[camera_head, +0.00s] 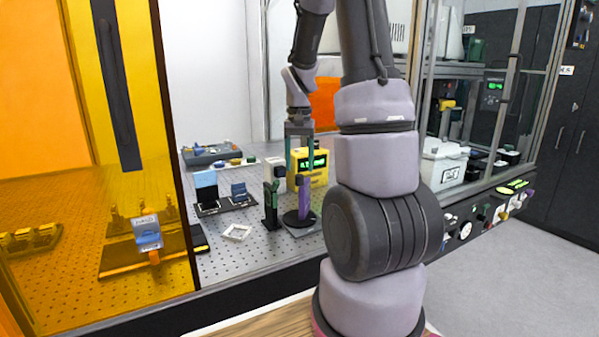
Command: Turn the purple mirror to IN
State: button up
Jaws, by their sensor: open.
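The purple mirror (304,202) stands upright on a dark round base on the perforated optical table, left of my arm's thick lower links. It is narrow, with a dark block at its top. Any IN marking is too small to read. My gripper (299,168) points down just above the purple mirror, with its two fingers apart and nothing seen between them. I cannot tell whether a finger touches the mirror's top.
A green mount (271,205) stands close on the left. A yellow box with a green display (310,168) is behind. An amber panel (130,90) closes the left side.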

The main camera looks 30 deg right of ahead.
notch_tip(320, 180, up, 8)
jog(key=shift+f, duration=0.2)
dwell(0.4)
jog(key=s+a+r+n+t+y, duration=0.1)
jog(key=s+a+r+t, duration=0.2)
jog(key=s, duration=0.6)
jog(key=s+a+r+n+t+y, duration=0.1)
jog(key=s+a+r+t, duration=0.3)
jog(key=s+a+r, duration=0.4)
jog(key=s+a, duration=0.1)
jog(key=a, duration=0.1)
jog(key=shift+a+r, duration=0.25)
jog(key=shift+a, duration=0.05)
